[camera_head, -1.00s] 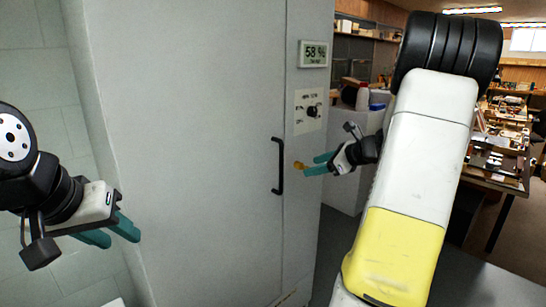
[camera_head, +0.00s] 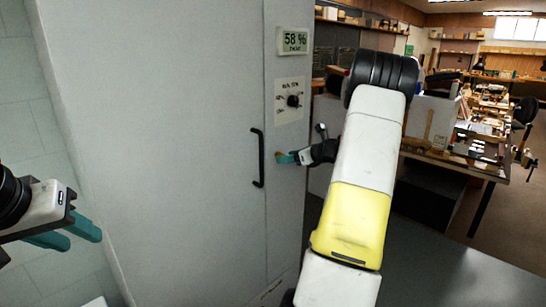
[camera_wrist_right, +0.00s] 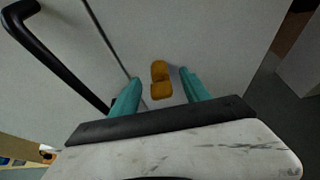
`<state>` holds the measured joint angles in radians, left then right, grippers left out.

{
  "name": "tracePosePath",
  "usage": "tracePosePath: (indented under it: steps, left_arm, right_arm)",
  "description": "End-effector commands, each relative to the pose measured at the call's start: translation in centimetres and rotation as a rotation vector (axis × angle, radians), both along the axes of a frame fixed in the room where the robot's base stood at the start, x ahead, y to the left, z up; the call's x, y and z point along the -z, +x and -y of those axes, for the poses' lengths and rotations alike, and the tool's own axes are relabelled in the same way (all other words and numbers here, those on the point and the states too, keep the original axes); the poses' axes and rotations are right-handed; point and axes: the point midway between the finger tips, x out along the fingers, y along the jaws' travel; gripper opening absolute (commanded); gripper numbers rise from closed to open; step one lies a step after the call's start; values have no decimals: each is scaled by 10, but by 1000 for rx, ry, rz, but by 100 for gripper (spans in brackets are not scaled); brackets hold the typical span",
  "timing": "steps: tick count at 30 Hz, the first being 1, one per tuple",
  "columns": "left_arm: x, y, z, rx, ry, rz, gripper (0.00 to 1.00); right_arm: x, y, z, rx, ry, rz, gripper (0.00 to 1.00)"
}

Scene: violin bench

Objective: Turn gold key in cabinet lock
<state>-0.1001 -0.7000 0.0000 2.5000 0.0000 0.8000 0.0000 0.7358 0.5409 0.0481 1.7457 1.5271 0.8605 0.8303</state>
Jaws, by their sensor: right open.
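The gold key (camera_wrist_right: 161,80) sticks out of the front of the grey cabinet (camera_head: 170,150), just right of the black door handle (camera_head: 258,158). In the right wrist view the key lies between the teal fingers of my right gripper (camera_wrist_right: 158,90), with a gap to each finger. The lock itself is hidden. My left gripper (camera_head: 72,236) hangs at the far left, its two teal fingers apart and empty.
The black handle (camera_wrist_right: 55,55) stands out left of my right gripper. A workbench with tools (camera_head: 480,150) is at the right.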

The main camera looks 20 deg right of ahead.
Motion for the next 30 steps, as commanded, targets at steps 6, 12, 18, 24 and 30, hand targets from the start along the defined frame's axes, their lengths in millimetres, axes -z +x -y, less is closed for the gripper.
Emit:
tracePosePath:
  steps: [6, 12, 18, 24, 30]
  left_arm:
    - [0, 0, 0, 0, 0, 0, 39]
    - [0, 0, 0, 0, 0, 0, 39]
    - [0, 0, 0, 0, 0, 0, 39]
    - [0, 0, 0, 0, 0, 0, 39]
    - [0, 0, 0, 0, 0, 0, 39]
  right_arm:
    - [0, 1, 0, 0, -1, 0, 55]
    - [0, 1, 0, 0, -1, 0, 25]
    - [0, 1, 0, 0, -1, 0, 26]
    - [0, 1, 0, 0, -2, 0, 0]
    - [1, 0, -3, 0, -116, 46, 0]
